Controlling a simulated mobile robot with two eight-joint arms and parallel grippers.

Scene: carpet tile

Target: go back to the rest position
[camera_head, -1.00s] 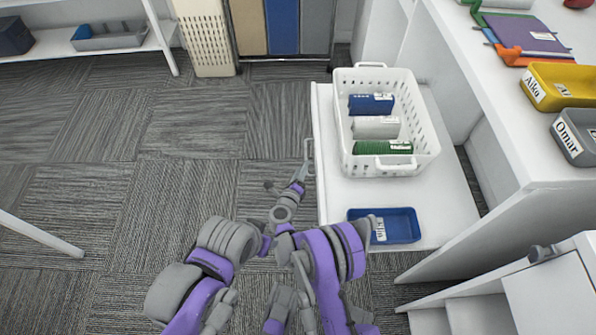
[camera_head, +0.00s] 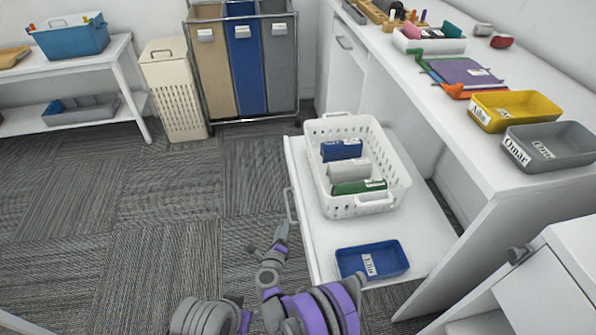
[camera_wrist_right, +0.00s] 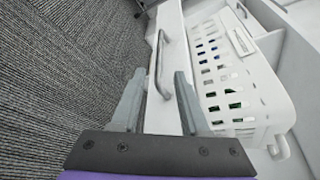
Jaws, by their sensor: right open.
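My right gripper (camera_head: 268,243) is low in the head view, beside the left front of a pulled-out white drawer (camera_head: 310,240). In the right wrist view its two fingers (camera_wrist_right: 161,80) stand apart with nothing between the tips. The drawer's grey bar handle (camera_head: 290,206) is just beyond the gripper. It also shows in the wrist view (camera_wrist_right: 155,65), ahead of the fingers; I cannot tell the exact gap. My left gripper is not in view.
The drawer holds a white basket (camera_head: 398,192) with blue, white and green items, and a blue tray (camera_head: 345,264). A white counter (camera_head: 440,120) bears yellow (camera_head: 513,111) and grey (camera_head: 570,145) trays. A hamper (camera_head: 175,95) and sorter bins (camera_head: 245,60) stand behind. Carpet at left is clear.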

